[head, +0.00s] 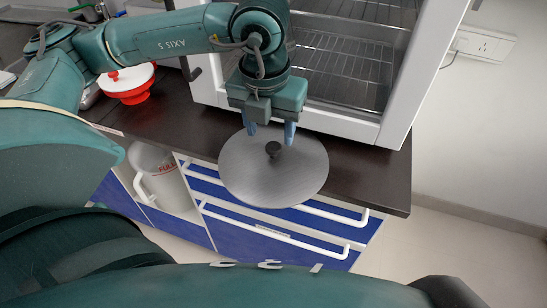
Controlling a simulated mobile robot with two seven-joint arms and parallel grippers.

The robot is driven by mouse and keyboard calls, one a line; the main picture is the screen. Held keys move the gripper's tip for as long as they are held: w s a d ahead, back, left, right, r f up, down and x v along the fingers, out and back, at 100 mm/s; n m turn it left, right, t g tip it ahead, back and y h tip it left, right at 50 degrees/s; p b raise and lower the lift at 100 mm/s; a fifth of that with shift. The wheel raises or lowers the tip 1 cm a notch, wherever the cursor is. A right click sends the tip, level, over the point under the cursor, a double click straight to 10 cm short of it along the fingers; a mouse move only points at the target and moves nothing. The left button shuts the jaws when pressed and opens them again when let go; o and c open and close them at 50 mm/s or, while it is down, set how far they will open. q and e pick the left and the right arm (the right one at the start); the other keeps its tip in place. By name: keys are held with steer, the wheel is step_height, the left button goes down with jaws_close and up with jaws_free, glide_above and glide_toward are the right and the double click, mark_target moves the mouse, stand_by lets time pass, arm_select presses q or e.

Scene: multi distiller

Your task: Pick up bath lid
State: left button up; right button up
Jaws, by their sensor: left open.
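The bath lid (262,185) is a flat, round grey disc with a small black knob (273,149) near its middle. In the head view it overlaps the front edge of the dark counter and the blue drawer fronts below. I cannot see what supports it. My left gripper (270,131) points down at the lid's far side, with its two blue fingers apart. The knob lies just in front of the gap between the fingers. Nothing shows between them, and I cannot tell whether the fingertips touch the lid. My right gripper is out of view.
A white-framed cabinet with wire racks (345,65) stands open behind the gripper. A red and white vessel (127,85) sits on the counter at left. White drawer handles (275,236) stick out below the lid. The counter's right end (375,180) is clear.

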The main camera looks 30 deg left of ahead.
mark_target(273, 146)
arm_select(q)
steer(key=f, duration=0.2)
steer(key=w+f, duration=0.1)
steer(key=f, duration=0.1)
steer(key=shift+w+a+f, duration=0.1)
steer(key=shift+w+f, duration=0.1)
steer(key=shift+f, duration=0.2)
steer(key=shift+c, duration=0.4)
jaws_close()
steer(key=shift+r, duration=0.1)
